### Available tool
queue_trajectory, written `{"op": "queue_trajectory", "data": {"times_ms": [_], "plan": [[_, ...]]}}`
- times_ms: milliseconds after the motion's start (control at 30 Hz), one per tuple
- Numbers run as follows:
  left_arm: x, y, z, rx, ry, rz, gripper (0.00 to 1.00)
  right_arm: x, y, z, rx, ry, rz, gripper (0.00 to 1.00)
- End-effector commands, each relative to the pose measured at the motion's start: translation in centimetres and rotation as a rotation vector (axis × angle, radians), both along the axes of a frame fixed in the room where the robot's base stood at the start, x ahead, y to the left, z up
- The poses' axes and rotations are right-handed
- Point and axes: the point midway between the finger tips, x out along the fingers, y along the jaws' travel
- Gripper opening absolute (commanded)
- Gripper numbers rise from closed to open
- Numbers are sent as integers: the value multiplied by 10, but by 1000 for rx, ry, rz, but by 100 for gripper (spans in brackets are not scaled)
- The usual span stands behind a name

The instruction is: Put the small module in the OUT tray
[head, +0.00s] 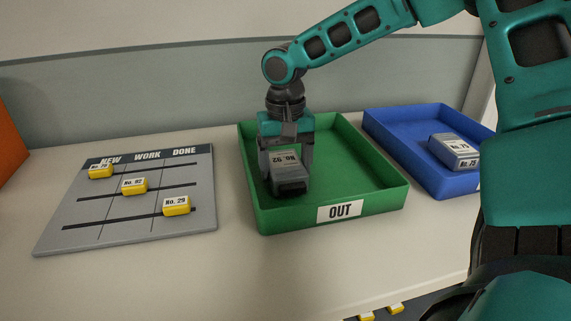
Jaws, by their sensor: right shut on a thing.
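The small module (290,173) is a grey block with a dark end and a white label that reads No. 92. My right gripper (286,172) is shut on it, pointing down, inside the walls of the green OUT tray (340,212) at its left side. I cannot tell whether the module touches the tray floor. The rest of the green tray is empty. My left gripper is not in view.
A blue tray (408,164) stands to the right with a grey module (455,152) in it. A grey board (130,225) marked NEW, WORK, DONE lies left, holding yellow tags, one labelled No. 92 (134,186). Yellow tags (396,308) lie below the front edge.

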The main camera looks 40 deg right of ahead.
Motion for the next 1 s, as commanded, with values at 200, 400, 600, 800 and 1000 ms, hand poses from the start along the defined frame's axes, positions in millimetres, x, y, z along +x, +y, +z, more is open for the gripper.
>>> {"op": "queue_trajectory", "data": {"times_ms": [200,400,600,800,1000], "plan": [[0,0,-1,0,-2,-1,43,1,0,-1,0,-2,0,28],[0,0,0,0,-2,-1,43,0,0,-1,0,0,0,93],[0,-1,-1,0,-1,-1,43,0,0,-1,0,0,0,100],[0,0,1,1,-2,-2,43,0,0,6,0,-1,-1,100],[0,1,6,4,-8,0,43,1,0,42,2,-5,-1,100]]}}
